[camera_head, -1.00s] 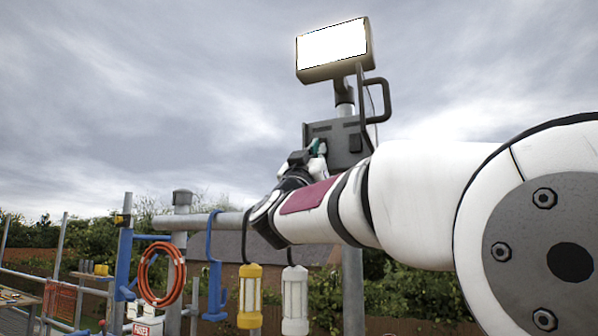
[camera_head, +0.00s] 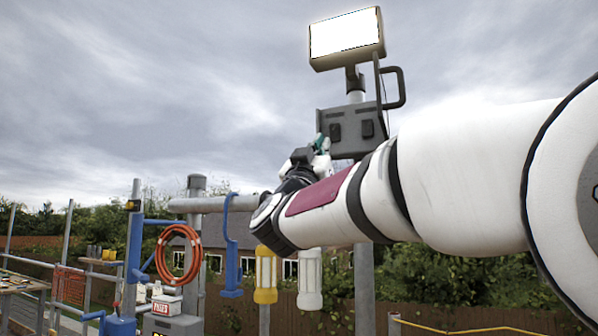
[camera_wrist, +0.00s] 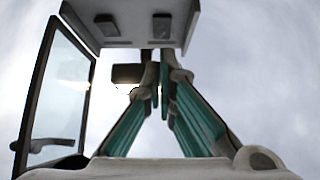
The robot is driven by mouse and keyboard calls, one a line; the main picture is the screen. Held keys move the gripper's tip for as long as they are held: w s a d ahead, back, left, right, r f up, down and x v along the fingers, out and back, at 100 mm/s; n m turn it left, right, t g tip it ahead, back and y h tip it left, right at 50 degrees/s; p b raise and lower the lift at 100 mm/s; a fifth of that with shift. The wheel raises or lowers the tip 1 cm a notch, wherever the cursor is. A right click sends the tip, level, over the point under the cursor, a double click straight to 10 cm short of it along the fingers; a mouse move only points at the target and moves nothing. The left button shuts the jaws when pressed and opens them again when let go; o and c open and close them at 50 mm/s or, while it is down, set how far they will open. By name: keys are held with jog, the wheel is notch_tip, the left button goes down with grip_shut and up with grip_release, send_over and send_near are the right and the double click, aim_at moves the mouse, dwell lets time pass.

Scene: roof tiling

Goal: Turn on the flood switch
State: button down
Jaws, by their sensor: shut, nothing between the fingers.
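The grey switch box (camera_head: 345,148) is fixed on a pole below the floodlight (camera_head: 347,38), whose face is bright white. Two dark rocker switches, a left one (camera_head: 336,132) and a right one (camera_head: 367,128), show on its front. In the wrist view the box (camera_wrist: 132,35) is at the top, also with two dark switches. My gripper (camera_head: 321,142) is at the box's lower left edge in the head view, with its fingers partly hidden by my wrist. In the wrist view its teal fingers (camera_wrist: 155,82) come together, shut and empty, below the box. Contact with a switch is not visible.
A framed clear panel (camera_wrist: 58,95) hangs open at the left of the wrist view. A horizontal pipe (camera_head: 225,204) carries a blue hook (camera_head: 231,262), a yellow lamp (camera_head: 265,275) and a white lamp (camera_head: 309,280). An orange hose coil (camera_head: 178,254) hangs further left.

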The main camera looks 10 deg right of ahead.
jog(key=v, duration=0.3)
jog(key=b+v, duration=0.1)
jog(key=v, duration=0.1)
jog(key=shift+w+d+f, duration=0.1)
jog(key=shift+w+f, duration=0.05)
jog(key=shift+f, duration=0.3)
jog(key=shift+t+y, duration=0.3)
jog(key=shift+y, duration=0.1)
